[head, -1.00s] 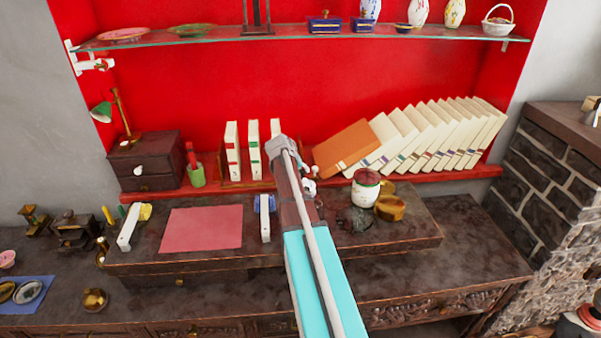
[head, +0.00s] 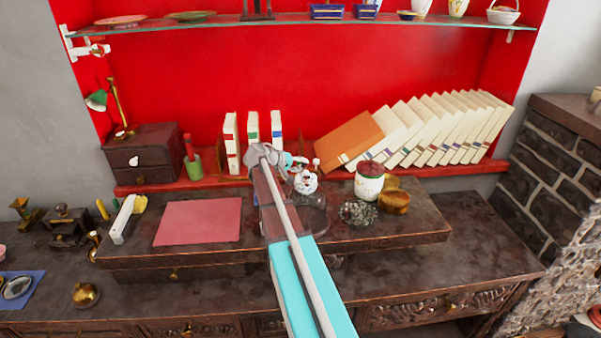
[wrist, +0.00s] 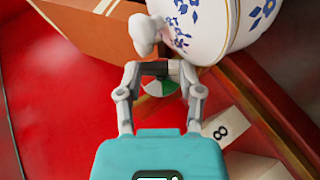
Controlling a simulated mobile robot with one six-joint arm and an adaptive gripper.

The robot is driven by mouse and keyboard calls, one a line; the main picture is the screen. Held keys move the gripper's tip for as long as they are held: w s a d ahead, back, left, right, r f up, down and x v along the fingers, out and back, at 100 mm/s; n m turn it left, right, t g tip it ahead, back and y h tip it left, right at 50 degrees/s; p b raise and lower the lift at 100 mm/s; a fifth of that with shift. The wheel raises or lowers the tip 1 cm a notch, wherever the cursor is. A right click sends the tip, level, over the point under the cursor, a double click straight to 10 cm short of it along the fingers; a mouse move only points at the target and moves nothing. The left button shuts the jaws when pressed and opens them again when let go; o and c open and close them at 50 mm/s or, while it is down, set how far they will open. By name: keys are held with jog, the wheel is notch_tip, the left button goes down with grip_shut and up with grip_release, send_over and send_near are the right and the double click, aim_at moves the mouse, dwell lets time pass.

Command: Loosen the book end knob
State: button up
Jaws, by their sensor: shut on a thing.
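My gripper (head: 303,161) reaches to the right at the front of the red shelf, just left of a small white knob (head: 316,162) by the brown book end (head: 306,147). In the wrist view my gripper (wrist: 155,68) has its fingertips drawn in close together. The white rounded knob (wrist: 145,32) stands just beyond the tips; the exact contact is hard to see. A green and white disc (wrist: 162,86) shows between the fingers. A brown-orange panel (wrist: 100,25) lies behind the knob.
A white pot with blue flowers (wrist: 205,25) is close to the right of the fingers; a white pot (head: 305,182) shows below the gripper. An orange book (head: 350,139) and several pale books lean at right.

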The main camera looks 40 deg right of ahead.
jog(key=h+b, duration=0.1)
jog(key=b, duration=0.1)
jog(key=f+g+h+b, duration=0.1)
jog(key=b, duration=0.1)
jog(key=shift+a+f+n+h+b, duration=0.1)
jog(key=shift+a+n+h+b, duration=0.05)
jog(key=shift+n+h+b, duration=0.25)
jog(key=shift+g+h+b, duration=0.3)
jog(key=shift+h+b, duration=0.3)
jog(key=shift+b, duration=0.15)
jog(key=shift+r+n, duration=0.25)
jog(key=shift+n, duration=0.05)
jog(key=o, duration=1.1)
jog(key=shift+o, duration=0.2)
jog(key=shift+r+y+p, duration=0.3)
jog(key=shift+y+p, duration=0.1)
jog(key=shift+p, duration=0.65)
